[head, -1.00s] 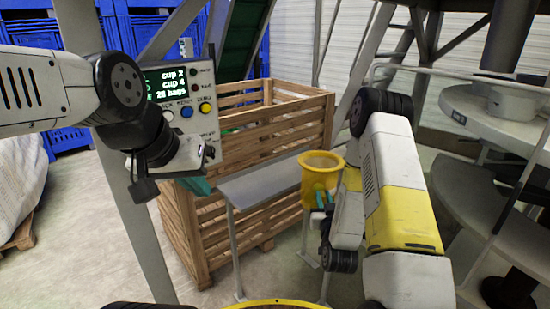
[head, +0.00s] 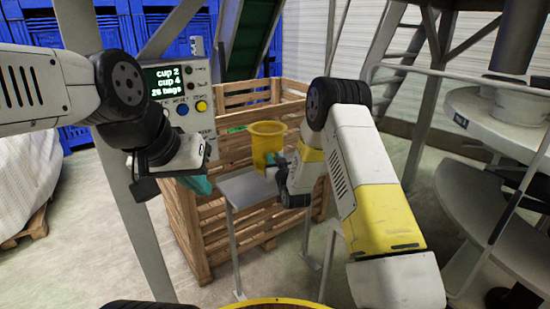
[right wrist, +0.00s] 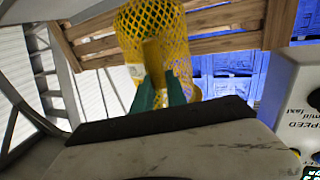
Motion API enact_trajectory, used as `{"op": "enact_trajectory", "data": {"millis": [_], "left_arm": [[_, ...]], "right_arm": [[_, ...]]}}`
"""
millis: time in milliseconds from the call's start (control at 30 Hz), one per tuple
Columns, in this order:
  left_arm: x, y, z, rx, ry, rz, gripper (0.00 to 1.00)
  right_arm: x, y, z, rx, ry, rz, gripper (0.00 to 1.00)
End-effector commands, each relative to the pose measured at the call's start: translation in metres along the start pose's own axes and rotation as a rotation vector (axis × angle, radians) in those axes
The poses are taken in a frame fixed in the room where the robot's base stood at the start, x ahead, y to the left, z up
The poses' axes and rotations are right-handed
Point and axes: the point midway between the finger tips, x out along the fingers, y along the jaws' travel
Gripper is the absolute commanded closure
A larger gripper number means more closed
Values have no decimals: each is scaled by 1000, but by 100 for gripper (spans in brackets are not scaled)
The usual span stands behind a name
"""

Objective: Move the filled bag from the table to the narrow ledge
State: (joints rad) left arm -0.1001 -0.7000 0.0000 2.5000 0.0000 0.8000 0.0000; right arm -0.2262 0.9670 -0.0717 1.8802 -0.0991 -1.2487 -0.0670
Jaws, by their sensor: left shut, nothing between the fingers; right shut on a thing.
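A yellow net item (head: 268,148), tube-like with a flared rim, is held upright by my right gripper (head: 273,162). In the right wrist view its yellow mesh (right wrist: 150,30) stands between and beyond the green fingertips (right wrist: 160,92). I cannot tell whether it is filled. In the head view it appears above and behind the right part of the narrow grey ledge (head: 240,188), apart from its surface. My left gripper (head: 198,185) is shut and empty, below the control panel and near the ledge's left end.
A slatted wooden crate (head: 190,225) stands behind the ledge. The control panel (head: 185,95) shows a lit display. Round grey shelves (head: 480,200) stand at the right. A yellow-rimmed round surface (head: 275,301) shows at the bottom. Floor is open at the left.

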Motion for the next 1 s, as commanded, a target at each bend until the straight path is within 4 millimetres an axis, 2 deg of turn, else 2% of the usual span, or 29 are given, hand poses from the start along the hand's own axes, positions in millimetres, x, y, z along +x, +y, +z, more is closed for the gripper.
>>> {"op": "enact_trajectory", "data": {"millis": [1000], "left_arm": [[0, 0, 0, 0, 0, 0, 100]], "right_arm": [[0, 0, 55, 0, 2, 1, 100]]}}
